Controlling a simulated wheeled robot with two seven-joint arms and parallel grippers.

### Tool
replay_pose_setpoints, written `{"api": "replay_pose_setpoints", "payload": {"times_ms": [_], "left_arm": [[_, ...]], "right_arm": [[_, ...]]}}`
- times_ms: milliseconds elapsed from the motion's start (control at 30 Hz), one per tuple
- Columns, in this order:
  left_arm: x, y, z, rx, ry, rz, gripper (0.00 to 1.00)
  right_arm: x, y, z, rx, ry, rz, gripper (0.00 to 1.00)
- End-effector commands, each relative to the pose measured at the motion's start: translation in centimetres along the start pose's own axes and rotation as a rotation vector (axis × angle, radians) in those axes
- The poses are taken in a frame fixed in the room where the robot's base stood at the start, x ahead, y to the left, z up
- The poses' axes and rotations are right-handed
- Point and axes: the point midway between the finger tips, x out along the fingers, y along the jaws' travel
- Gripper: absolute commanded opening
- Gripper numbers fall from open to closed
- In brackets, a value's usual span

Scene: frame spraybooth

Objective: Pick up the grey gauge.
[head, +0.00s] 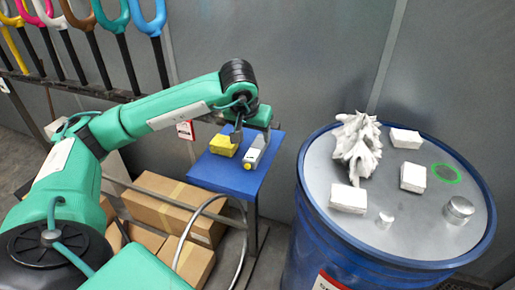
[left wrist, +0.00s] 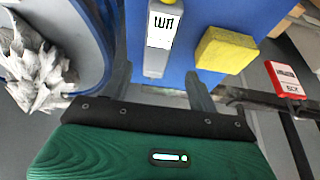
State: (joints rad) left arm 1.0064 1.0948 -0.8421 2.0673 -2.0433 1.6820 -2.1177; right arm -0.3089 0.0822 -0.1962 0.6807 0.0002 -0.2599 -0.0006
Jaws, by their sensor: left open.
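The grey gauge (head: 253,157) is a slim grey block with a white face and a yellow tip, lying on a small blue stand (head: 227,180). In the left wrist view the gauge (left wrist: 158,45) shows dark marks on a white label, and its top is cut off by the frame. My left gripper (head: 251,136) is open at the far end of the gauge. In the left wrist view its two dark fingers (left wrist: 159,85) stand either side of the line of the gauge, with space on both sides. My right gripper is not in view.
A yellow block (head: 223,145) lies left of the gauge on the stand. A blue drum (head: 330,235) at right carries white blocks, a crumpled rag (head: 357,145) and metal pieces. Cardboard boxes (head: 160,205) lie below. A red-and-white tag (head: 185,130) hangs behind.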

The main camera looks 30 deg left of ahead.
Motion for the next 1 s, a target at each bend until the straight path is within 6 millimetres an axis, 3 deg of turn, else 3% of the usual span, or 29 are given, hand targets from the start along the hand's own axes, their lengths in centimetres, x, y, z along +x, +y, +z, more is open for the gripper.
{"api": "replay_pose_setpoints", "payload": {"times_ms": [167,500,767,800,1000], "left_arm": [[1.0,0.1,0.1,0.000,-0.002,0.001,0.60],[5.2,0.6,0.7,-0.001,-0.002,0.000,0.60],[5.7,0.6,0.7,0.000,0.000,0.001,0.60],[5.7,0.6,0.7,0.000,0.000,0.001,0.58],[5.7,0.6,0.7,0.000,0.000,0.001,0.19]], "right_arm": [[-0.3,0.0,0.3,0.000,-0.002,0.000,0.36],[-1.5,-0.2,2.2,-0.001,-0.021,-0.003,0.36],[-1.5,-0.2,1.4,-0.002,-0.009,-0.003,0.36],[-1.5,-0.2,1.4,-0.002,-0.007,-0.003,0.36],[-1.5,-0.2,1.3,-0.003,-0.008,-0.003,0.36]]}}
